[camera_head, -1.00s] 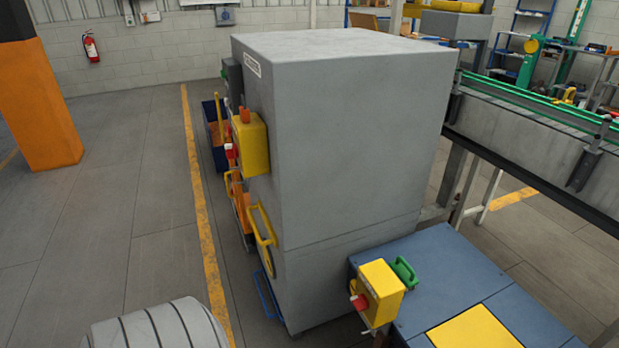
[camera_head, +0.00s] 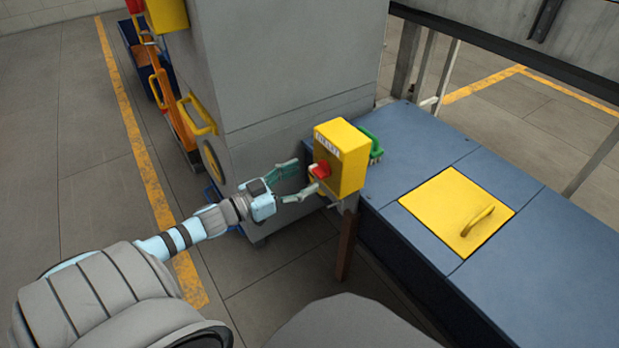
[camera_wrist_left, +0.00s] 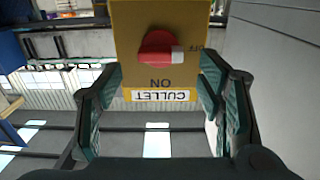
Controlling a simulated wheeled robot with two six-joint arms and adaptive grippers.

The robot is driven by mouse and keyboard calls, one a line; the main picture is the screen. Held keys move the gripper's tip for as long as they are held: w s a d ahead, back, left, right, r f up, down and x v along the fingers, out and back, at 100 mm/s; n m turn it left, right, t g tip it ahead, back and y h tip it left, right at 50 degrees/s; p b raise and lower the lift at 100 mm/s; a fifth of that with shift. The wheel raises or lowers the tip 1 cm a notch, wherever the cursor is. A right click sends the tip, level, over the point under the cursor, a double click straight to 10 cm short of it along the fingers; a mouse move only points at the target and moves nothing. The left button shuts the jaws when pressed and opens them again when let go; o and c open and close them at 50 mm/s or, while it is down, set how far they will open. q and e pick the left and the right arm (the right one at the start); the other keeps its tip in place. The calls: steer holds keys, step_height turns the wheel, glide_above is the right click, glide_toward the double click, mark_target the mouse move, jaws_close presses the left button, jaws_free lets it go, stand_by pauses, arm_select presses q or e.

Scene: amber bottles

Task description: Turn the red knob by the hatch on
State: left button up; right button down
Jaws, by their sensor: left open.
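The red knob (camera_head: 320,171) is on the front of a yellow box (camera_head: 345,150) at the corner of the blue bench. In the left wrist view the red knob (camera_wrist_left: 157,48) has a white end pointing right towards the word OFF; ON is printed below it, above an upside-down CULLET label (camera_wrist_left: 160,95). My left gripper (camera_head: 304,177) is open in front of the knob. Its fingers stand apart on either side of the knob in the wrist view and do not visibly touch it. The yellow hatch (camera_head: 440,197) with a handle lies flat in the bench top.
A tall grey cabinet (camera_head: 285,60) stands behind the gripper, with a yellow handle (camera_head: 197,115) on its side. A green part (camera_head: 368,138) sits behind the yellow box. The blue bench (camera_head: 540,265) fills the right. Open floor lies to the left.

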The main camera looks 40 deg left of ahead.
mark_target(314, 172)
arm_select(q)
steer(key=shift+x, duration=1.6)
arm_select(e)
steer(key=shift+w+a+r, duration=0.25)
steer(key=shift+w+r, duration=0.55)
steer(key=shift+w, duration=0.15)
arm_select(q)
steer(key=c, duration=1.2)
steer(key=shift+o, duration=0.3)
